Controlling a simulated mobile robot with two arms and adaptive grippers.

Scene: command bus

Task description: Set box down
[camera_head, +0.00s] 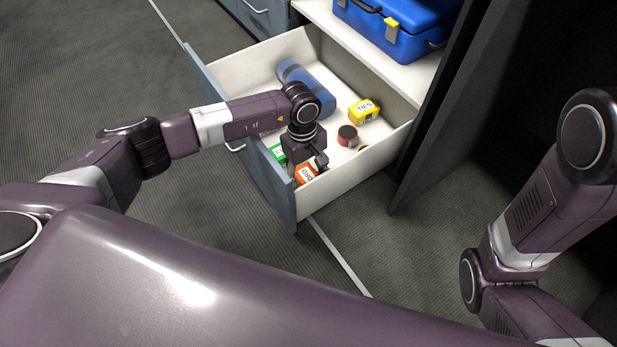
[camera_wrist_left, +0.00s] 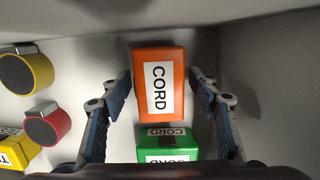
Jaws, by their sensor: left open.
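An orange box labelled CORD (camera_wrist_left: 160,85) lies on the drawer floor. It also shows in the head view (camera_head: 306,174), partly hidden by my left gripper. My left gripper (camera_wrist_left: 161,80) is open, one finger on each side of the orange box, with a small gap visible on both sides. In the head view my left gripper (camera_head: 307,167) points down into the front corner of the open drawer (camera_head: 345,193). A green CORD box (camera_wrist_left: 166,144) is right beside the orange one. My right arm shows at the right, but its gripper is out of view.
The drawer also holds a yellow TIES box (camera_head: 364,111), a red roll (camera_head: 347,136), a yellow roll (camera_wrist_left: 27,70) and a blue cylinder (camera_head: 306,86). A blue case (camera_head: 400,25) stands on the shelf behind. The drawer walls are close to my left gripper.

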